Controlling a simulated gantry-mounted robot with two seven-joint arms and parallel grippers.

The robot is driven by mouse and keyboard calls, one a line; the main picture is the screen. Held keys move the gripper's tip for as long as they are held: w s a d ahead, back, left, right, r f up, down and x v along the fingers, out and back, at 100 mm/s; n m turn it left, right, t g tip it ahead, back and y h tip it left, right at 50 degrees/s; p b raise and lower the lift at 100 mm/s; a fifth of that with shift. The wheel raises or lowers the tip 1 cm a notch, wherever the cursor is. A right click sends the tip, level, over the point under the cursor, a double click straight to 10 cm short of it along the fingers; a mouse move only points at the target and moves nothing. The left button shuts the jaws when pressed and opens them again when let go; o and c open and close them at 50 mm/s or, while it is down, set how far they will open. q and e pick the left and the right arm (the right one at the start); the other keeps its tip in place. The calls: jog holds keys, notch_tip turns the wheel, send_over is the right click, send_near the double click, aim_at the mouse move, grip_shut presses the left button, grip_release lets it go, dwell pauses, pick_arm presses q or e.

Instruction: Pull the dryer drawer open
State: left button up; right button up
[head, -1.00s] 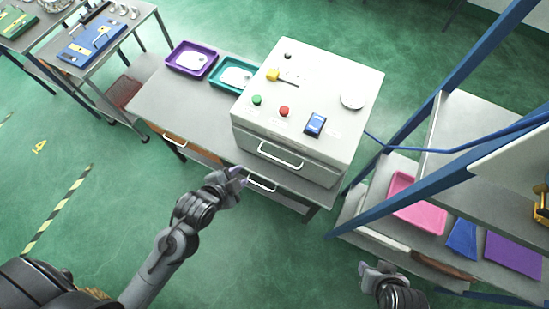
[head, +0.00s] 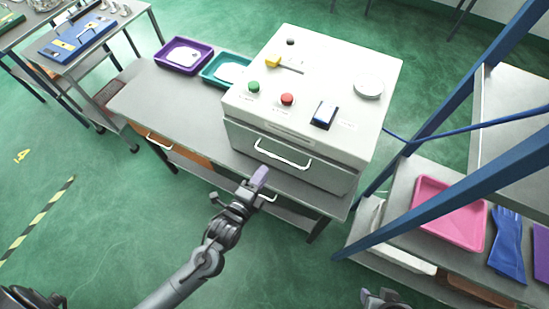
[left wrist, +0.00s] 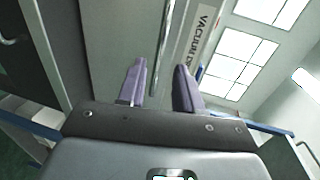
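The dryer (head: 310,85) is a white box with buttons on top, standing on a grey bench. Its front drawer (head: 330,173) looks shut and has a pale bar handle (head: 283,153). My left gripper (head: 259,178) is just in front of and below the handle's left end. In the left wrist view its purple fingers (left wrist: 161,85) are apart and empty. The handle bar (left wrist: 166,45) lies ahead between them in the picture, beside the "VACUUM" label (left wrist: 199,35); contact is not visible. My right gripper (head: 380,298) is at the bottom edge, partly cut off; its fingers are unclear.
A lower bench drawer handle (head: 268,197) is close by my left gripper. Purple (head: 184,56) and teal (head: 226,70) trays sit on the bench at left. A blue-framed rack with a pink tray (head: 449,213) and blue gloves (head: 508,245) stands at right. The floor in front is clear.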

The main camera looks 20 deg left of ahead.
aim_at(275, 156)
pick_arm(q)
jog(key=x, duration=0.9)
jog(key=shift+w, duration=0.2)
jog(key=shift+c, duration=0.5)
grip_shut()
